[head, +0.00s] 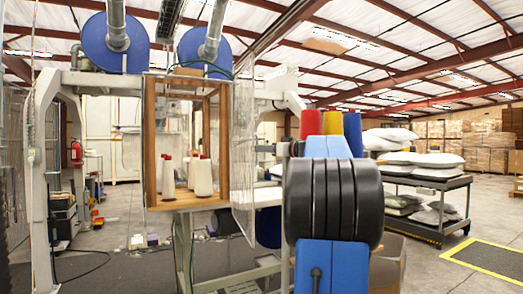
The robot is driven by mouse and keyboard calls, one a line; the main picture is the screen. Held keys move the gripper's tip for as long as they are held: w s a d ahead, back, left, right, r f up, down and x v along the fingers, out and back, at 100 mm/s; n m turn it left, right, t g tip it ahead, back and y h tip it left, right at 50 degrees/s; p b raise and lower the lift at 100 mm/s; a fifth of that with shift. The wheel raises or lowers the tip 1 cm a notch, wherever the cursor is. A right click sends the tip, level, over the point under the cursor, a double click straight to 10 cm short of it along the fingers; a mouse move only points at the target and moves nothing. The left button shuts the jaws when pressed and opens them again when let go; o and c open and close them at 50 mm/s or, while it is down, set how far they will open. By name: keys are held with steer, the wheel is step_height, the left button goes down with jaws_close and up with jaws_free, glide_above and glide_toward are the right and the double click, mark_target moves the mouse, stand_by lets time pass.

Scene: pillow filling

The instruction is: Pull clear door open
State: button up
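A wood-framed box (151,140) stands on the machine left of centre, with several white thread cones (202,176) inside on its wooden floor. A clear panel (243,150), which looks like the clear door, stands at the box's right edge. It appears angled outward from the frame, but its transparency makes its exact angle hard to judge. I cannot make out a handle. My blue and black arm links fill the lower middle right, just right of the panel. My gripper's fingers do not show; the arm links hide that area, so contact with the panel cannot be seen.
Red, yellow and blue cones (331,123) show just above my arm. Two blue round housings (114,43) with ducts sit above the box. A dark cart (425,178) with white pillows stands at right. A yellow-edged mat (490,258) lies on open floor at lower right.

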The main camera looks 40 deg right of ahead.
steer(key=s+d, duration=0.2)
steer(key=s, duration=1.5)
steer(key=w+a+f+m+g+y, duration=0.1)
steer(key=a+f+g, duration=0.2)
steer(key=a+f, duration=0.55)
steer(key=w+a+f+g+y, duration=0.15)
steer(key=a+f, duration=0.35)
steer(key=a, duration=0.7)
steer(key=w+a+f+m+g, duration=0.15)
steer(key=a+f+g, duration=0.25)
steer(key=a+f, duration=0.45)
steer(key=s+a+f+g+h, duration=0.2)
steer(key=s+a+f, duration=0.6)
steer(key=s+f, duration=0.2)
steer(key=s+a+f+n+g+h, duration=0.1)
steer(key=s+a+f+g+h, duration=0.1)
steer(key=s+a+f, duration=0.6)
step_height(320, 180, down, 6)
steer(key=s, duration=0.2)
steer(key=shift+s+h, duration=0.3)
steer(key=shift+h, duration=0.05)
